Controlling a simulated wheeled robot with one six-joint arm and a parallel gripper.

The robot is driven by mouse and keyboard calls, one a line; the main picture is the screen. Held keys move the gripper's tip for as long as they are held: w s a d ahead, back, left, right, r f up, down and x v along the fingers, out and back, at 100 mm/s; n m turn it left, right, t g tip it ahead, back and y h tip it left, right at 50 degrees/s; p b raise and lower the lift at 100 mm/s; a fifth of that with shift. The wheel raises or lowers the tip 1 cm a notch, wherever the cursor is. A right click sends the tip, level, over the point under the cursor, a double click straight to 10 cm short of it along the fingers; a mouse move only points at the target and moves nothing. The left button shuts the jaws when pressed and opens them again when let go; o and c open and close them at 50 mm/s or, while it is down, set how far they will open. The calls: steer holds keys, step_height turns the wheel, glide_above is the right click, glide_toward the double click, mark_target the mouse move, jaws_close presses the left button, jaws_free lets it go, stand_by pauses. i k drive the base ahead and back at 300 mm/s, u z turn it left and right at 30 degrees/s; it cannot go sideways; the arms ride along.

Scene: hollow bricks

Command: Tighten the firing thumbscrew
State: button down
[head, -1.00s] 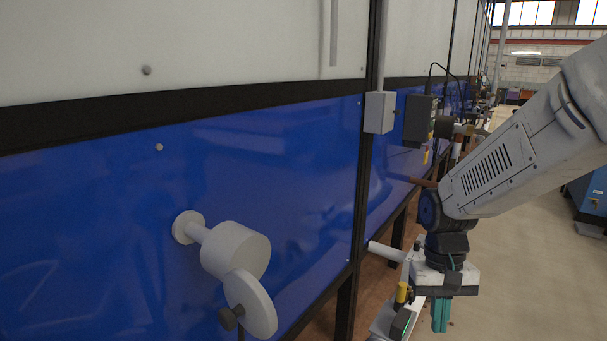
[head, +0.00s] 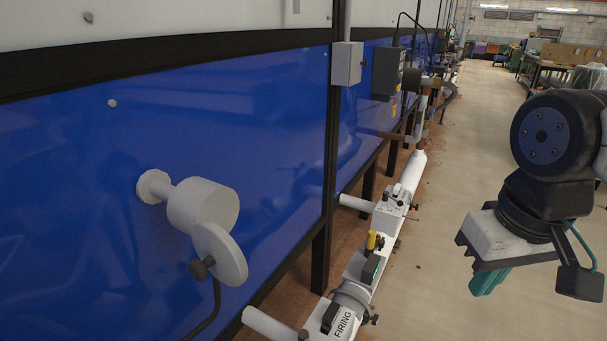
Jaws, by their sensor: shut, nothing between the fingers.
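A white block with a FIRING label (head: 343,324) sits on the white pipe at the bottom edge, partly cut off. A small dark knob (head: 375,320) sticks out on its right side, and another dark knob (head: 303,335) shows at its lower left. I cannot tell which of them is the firing thumbscrew. My gripper (head: 488,282) hangs at the right, well apart from the pipe, with its teal fingers pointing down. The fingers are shut and nothing shows between them.
A white cylinder and disc with a black knob (head: 200,268) jut from the blue panel (head: 240,130) at the left. Farther up the white pipe (head: 411,172) are a yellow-capped fitting (head: 372,241) and a valve block (head: 391,212). The aisle floor (head: 450,180) is clear.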

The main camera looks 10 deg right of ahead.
mark_target(374, 320)
steer(key=k, duration=1)
steer(key=z, duration=1.35)
steer(key=i, duration=1.1)
steer(key=u, duration=1.65)
